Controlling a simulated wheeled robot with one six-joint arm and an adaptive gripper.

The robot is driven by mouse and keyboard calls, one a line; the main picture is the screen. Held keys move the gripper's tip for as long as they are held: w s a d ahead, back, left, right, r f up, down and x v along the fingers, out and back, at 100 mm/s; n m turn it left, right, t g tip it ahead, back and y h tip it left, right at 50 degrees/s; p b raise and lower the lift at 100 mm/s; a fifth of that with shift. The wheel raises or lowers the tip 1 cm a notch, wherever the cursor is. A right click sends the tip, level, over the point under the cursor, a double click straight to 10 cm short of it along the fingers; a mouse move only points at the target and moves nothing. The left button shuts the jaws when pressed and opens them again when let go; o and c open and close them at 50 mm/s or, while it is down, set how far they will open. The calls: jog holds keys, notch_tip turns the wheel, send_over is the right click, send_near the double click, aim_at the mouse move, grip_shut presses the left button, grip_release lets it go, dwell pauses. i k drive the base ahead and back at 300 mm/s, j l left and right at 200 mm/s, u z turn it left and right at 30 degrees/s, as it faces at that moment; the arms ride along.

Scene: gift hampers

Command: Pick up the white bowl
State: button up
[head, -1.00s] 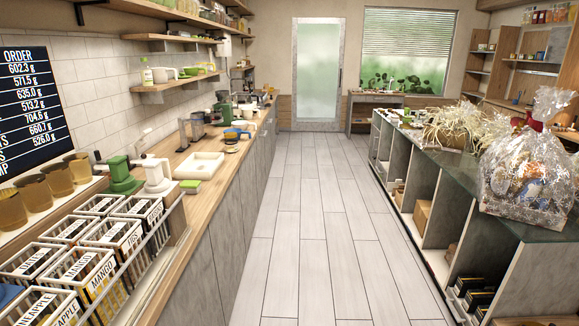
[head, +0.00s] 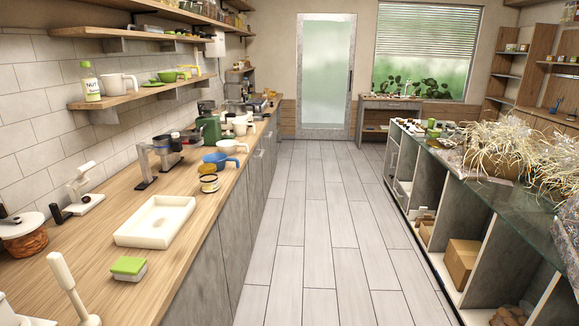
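I cannot make out a white bowl for certain in the head view. White cups (head: 231,146) stand on the left wooden counter (head: 125,205), beyond a blue cup (head: 217,160); some small white items farther back are too small to tell. My gripper is not in view.
A white rectangular tray (head: 156,221) and a green-lidded box (head: 128,268) sit on the near counter. A white mug (head: 118,85) is on the wall shelf. The grey plank floor (head: 325,220) is clear up to the door, with a glass-topped counter (head: 470,195) along the right.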

aim_at(229, 147)
jog(key=i, duration=1.75)
jog(key=i+l+u, duration=0.2)
jog(key=i+u, duration=0.2)
jog(key=i, duration=0.4)
jog(key=i+l+u, duration=0.4)
jog(key=i, duration=0.35)
jog(key=i+l+u, duration=0.4)
jog(key=i+l, duration=0.25)
